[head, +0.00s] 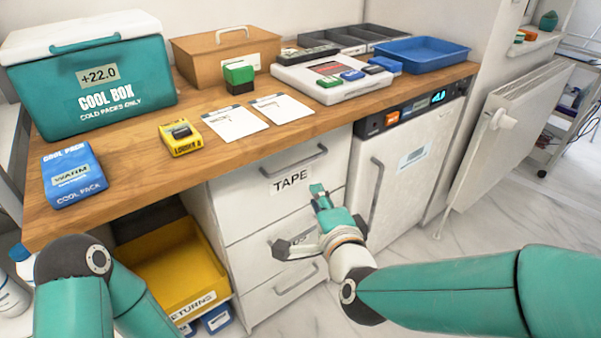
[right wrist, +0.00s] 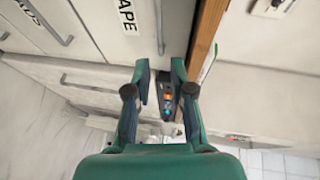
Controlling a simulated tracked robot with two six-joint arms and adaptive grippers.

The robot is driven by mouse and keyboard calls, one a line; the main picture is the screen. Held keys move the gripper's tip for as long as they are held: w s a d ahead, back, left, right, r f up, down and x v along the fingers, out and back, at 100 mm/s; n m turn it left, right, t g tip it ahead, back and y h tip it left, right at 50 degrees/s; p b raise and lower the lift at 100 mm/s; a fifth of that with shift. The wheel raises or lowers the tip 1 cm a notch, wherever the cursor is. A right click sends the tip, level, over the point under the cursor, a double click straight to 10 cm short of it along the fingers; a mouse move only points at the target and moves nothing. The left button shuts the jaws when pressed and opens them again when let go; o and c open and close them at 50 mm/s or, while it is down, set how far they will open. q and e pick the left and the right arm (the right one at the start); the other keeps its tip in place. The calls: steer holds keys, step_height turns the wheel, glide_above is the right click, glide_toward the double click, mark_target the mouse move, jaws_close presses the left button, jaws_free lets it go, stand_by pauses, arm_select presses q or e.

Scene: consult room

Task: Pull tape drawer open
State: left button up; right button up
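The tape drawer (head: 245,190) is the white top drawer under the counter, labelled TAPE, and looks shut. Its grey bar handle (head: 293,162) runs above the label. My right gripper (head: 302,220) is open and empty, in front of the drawer stack and below the handle in the head view. In the right wrist view, the handle (right wrist: 159,28) lies beyond the two open fingertips (right wrist: 160,68), lined up with the gap between them. Touch with the handle is not visible. The TAPE label (right wrist: 127,15) is beside it. My left arm enters at lower left; its gripper is out of frame.
Two more drawers lie below, the second partly hidden by my gripper. A white fridge (head: 405,170) with an upright handle stands right. A yellow returns bin (head: 175,265) sits left under the wooden counter (head: 215,170), which holds the cool box (head: 130,75) and other items.

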mark_target(300, 164)
steer(key=x, duration=1.6)
steer(key=shift+f, duration=0.1)
jaws_close()
